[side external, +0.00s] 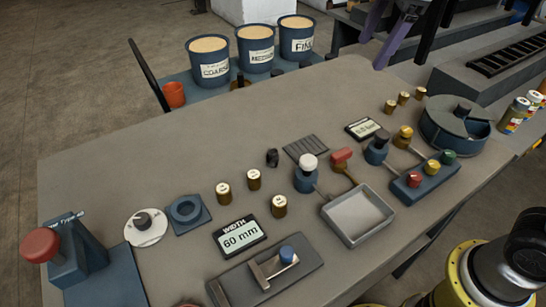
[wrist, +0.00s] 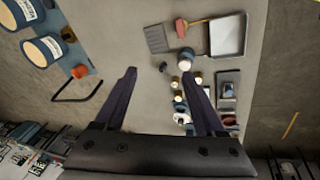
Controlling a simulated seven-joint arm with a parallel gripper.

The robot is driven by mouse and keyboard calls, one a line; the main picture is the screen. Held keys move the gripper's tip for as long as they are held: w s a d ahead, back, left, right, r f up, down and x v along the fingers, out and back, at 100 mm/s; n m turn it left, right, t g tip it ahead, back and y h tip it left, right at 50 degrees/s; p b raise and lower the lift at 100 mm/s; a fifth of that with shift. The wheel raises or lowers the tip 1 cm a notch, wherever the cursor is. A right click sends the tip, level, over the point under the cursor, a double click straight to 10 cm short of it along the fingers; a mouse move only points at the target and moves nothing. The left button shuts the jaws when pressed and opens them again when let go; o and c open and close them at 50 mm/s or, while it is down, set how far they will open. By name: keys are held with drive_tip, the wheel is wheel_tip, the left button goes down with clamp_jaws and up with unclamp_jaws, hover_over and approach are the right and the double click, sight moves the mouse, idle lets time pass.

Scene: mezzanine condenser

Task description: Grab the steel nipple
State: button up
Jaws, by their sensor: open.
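I cannot say for sure which piece is the steel nipple. A small dark metal piece (side external: 272,157) stands alone on the table, left of a ribbed pad, and could be it. It also shows in the wrist view, as a small dark spot (wrist: 163,67) near the gap between my fingertips. My gripper (wrist: 157,74) is open with nothing between its dark purple fingers. In the side view my gripper (side external: 372,53) hangs high at the top right, well away from the dark piece.
Several brass cylinders (side external: 253,179), a white-capped blue post (side external: 306,176) and a ribbed pad (side external: 305,148) stand around the dark piece. A grey tray (side external: 358,237) is to the right. Labelled tubs (side external: 209,70) stand at the back. The table's back left is clear.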

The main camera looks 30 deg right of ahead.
drive_tip(key=w+a+f+n+g, duration=0.1)
drive_tip(key=w+a+f+n, duration=0.15)
drive_tip(key=w+a, duration=0.3)
drive_tip(key=n+g, duration=0.2)
hover_over(273, 151)
wheel_tip(273, 151, down, 13)
drive_tip(key=shift+m+h, duration=0.25)
drive_tip(key=shift+h, duration=0.05)
wheel_tip(273, 151, down, 7)
drive_tip(key=shift+r, duration=0.2)
drive_tip(key=shift+a+f, duration=0.1)
drive_tip(key=shift+f, duration=3.15)
drive_tip(key=shift+c, duration=0.4)
clamp_jaws()
